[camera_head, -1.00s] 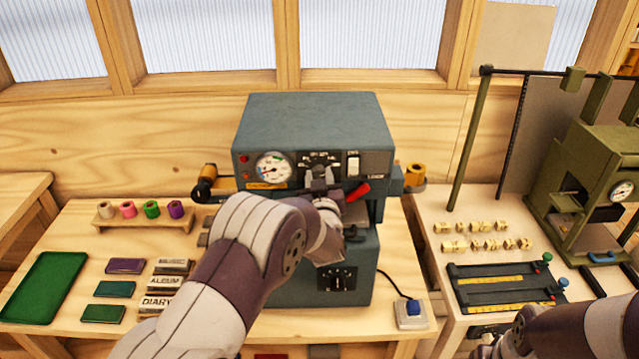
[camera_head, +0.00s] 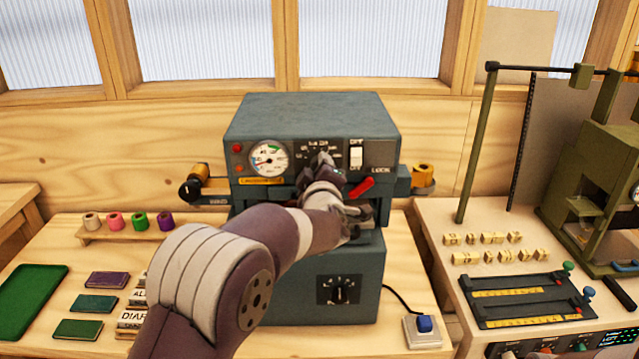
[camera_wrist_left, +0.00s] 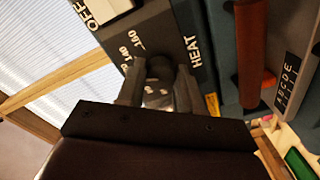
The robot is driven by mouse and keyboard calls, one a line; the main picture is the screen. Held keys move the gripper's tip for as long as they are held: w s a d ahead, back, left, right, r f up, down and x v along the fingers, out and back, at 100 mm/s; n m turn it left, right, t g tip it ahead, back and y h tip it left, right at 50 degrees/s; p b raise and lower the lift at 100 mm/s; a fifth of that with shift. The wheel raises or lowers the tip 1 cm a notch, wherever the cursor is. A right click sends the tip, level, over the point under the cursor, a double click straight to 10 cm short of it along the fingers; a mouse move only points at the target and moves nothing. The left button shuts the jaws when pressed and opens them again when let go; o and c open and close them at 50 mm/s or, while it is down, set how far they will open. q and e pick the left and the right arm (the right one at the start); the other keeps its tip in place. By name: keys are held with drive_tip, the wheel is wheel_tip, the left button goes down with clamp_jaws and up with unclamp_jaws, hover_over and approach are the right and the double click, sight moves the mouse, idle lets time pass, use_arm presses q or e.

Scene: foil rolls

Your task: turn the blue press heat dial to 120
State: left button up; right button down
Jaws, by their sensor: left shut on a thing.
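The blue press (camera_head: 312,120) stands at the back middle of the bench in the head view. Its heat dial (camera_wrist_left: 160,68) is a dark knob on a black plate lettered HEAT, with numbers such as 140 and 160 showing in the left wrist view. My left gripper (camera_head: 322,165) reaches up to the dial on the press front. In the left wrist view the left gripper (camera_wrist_left: 158,92) has its fingers on both sides of the knob, shut on it. My fingers hide much of the dial, and I cannot tell which number it points to. My right gripper is out of view.
A round gauge (camera_head: 268,157) and a white switch (camera_head: 356,155) flank the dial. A red lever (camera_head: 361,188) sits just below right. A lower dial (camera_head: 339,290) is on the press base. Colored foil rolls (camera_head: 139,221) stand at left. A green press (camera_head: 600,170) is at right.

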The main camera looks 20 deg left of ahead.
use_arm(q)
drive_tip(key=shift+n+b, duration=0.65)
drive_tip(key=shift+n, duration=0.05)
drive_tip(key=o, duration=1)
drive_tip(key=shift+o, duration=0.2)
drive_tip(key=b+v, duration=0.2)
drive_tip(key=v, duration=1)
drive_tip(key=shift+s, duration=0.35)
